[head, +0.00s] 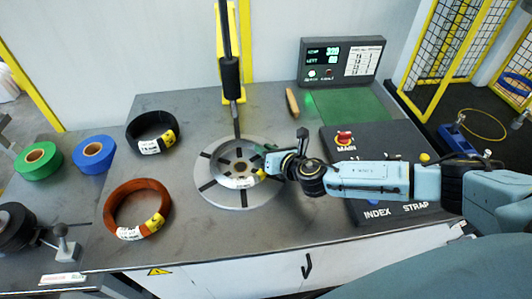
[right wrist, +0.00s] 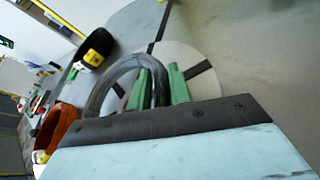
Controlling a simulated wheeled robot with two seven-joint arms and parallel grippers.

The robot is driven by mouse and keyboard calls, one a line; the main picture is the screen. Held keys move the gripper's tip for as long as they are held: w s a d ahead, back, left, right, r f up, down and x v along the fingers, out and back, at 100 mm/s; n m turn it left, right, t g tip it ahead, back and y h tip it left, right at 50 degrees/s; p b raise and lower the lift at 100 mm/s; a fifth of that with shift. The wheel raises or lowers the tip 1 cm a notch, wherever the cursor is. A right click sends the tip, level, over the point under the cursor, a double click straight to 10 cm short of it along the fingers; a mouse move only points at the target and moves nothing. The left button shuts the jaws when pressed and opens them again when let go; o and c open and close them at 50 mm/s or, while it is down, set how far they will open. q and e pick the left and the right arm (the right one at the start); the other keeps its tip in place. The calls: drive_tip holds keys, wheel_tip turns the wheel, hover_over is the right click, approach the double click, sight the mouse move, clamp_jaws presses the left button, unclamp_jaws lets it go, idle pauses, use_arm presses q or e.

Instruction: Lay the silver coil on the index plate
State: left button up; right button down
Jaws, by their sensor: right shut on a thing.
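The silver coil (head: 240,182), with a white label and a yellow tag, is over the middle of the round grey index plate (head: 209,194), around its dark hub. My right gripper (head: 270,164) is shut on the coil's right side. In the right wrist view the green fingers (right wrist: 160,86) are on either side of the coil's wall, and the silver coil (right wrist: 98,98) lies flat or nearly flat over the plate (right wrist: 207,62). I cannot tell whether it rests on the plate or hangs just above it. My left gripper is not in view.
A black coil (head: 134,133) and a copper coil (head: 112,205) lie left of the plate. Green tape (head: 24,171) and blue tape (head: 80,163) are farther left. A dark vertical rod (head: 230,80) stands behind the plate. A control panel (head: 380,150) is at right.

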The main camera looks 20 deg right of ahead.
drive_tip(key=shift+w+f, duration=0.1)
drive_tip(key=shift+f, duration=0.1)
drive_tip(key=c, duration=1.3)
unclamp_jaws()
drive_tip(key=shift+o, duration=0.2)
drive_tip(key=p+v, duration=0.1)
drive_tip(key=v, duration=1.1)
